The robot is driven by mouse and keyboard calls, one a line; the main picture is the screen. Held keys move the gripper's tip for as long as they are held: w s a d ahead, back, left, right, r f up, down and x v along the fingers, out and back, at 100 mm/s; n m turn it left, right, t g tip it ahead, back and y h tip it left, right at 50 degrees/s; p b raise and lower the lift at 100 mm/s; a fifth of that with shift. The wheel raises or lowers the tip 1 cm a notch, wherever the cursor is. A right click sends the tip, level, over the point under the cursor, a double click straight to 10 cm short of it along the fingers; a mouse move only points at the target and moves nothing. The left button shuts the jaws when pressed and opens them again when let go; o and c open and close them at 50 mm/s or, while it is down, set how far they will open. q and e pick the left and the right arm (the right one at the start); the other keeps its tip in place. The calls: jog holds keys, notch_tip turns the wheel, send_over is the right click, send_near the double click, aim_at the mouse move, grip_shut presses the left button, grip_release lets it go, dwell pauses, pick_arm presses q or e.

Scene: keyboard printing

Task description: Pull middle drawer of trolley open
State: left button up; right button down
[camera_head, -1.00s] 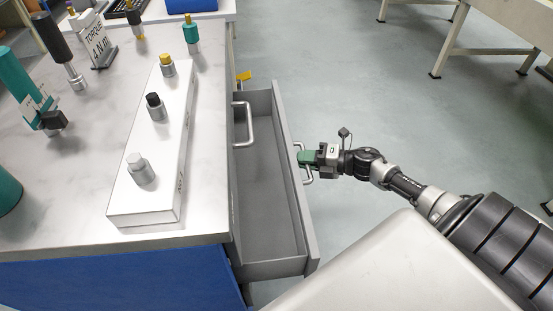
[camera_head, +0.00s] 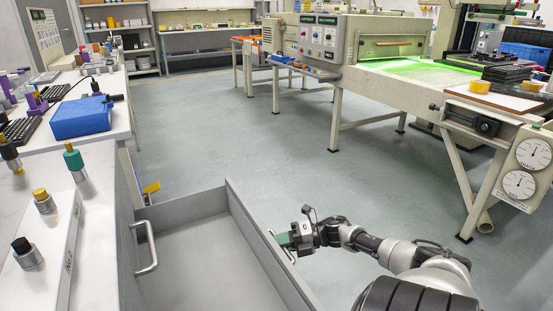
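The grey trolley drawer (camera_head: 205,249) stands pulled out to the right from the trolley (camera_head: 104,205), and its inside looks empty. My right gripper (camera_head: 284,240) is at the handle (camera_head: 279,246) on the drawer's front panel (camera_head: 262,248). A second handle (camera_head: 146,246) shows on the trolley's face above the open drawer. My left gripper is not in view.
On the trolley top are a white block with knobs (camera_head: 62,235) and a teal-topped tool (camera_head: 74,160). A blue box (camera_head: 82,117) sits on the bench behind. A machine table (camera_head: 440,85) stands at right. Open floor (camera_head: 260,140) lies beyond the drawer.

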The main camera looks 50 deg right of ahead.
jog(key=c, duration=1.1)
grip_release()
jog(key=shift+c, duration=0.2)
jog(key=p+v, duration=0.1)
jog(key=v, duration=0.9)
jog(key=shift+s+d, duration=0.3)
jog(key=shift+r, duration=0.1)
